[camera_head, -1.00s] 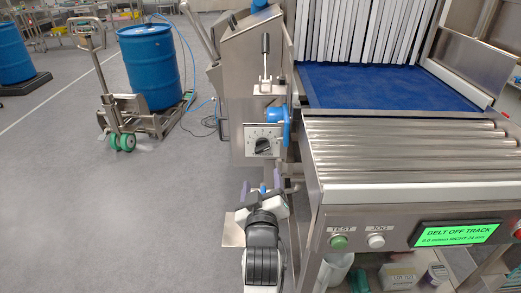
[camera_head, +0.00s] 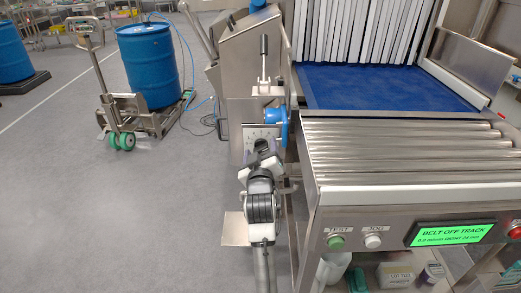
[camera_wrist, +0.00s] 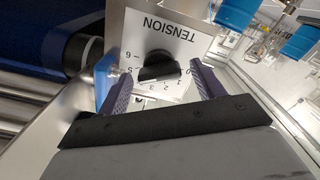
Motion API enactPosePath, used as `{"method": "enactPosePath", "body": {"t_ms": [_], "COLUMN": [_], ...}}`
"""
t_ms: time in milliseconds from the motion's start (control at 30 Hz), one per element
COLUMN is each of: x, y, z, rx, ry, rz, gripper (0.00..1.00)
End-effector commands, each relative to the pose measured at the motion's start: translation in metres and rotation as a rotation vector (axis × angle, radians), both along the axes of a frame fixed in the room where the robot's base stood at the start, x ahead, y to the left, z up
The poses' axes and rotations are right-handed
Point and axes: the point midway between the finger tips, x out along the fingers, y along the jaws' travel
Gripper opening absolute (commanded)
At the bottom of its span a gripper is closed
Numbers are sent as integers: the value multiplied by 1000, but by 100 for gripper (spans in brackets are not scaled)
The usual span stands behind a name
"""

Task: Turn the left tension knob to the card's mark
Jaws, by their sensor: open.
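The black tension knob (camera_wrist: 158,64) sits on a white dial plate (camera_wrist: 180,45) lettered TENSION, with a number scale around the knob, upside down in the wrist view. In the head view the plate (camera_head: 249,131) is on the steel housing left of the rollers, its knob partly hidden by my arm. My gripper (camera_wrist: 161,76) is open, one finger on either side of the knob in the wrist view. I cannot tell whether the fingers touch it. The knob's exact reading is unclear. I cannot make out a card.
A blue round part (camera_head: 277,122) sits right beside the dial plate. A lever (camera_head: 264,60) stands above it. The roller conveyor (camera_head: 400,145) is to the right, with a green display (camera_head: 451,233) reading BELT OFF TRACK.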

Motion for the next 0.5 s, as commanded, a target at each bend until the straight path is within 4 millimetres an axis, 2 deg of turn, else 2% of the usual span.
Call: {"method": "enactPosePath", "body": {"t_ms": [233, 500], "x": [1, 0], "y": [0, 0], "z": [0, 0], "rx": [0, 0], "ry": [-1, 0], "rz": [0, 0], "gripper": [67, 32]}}
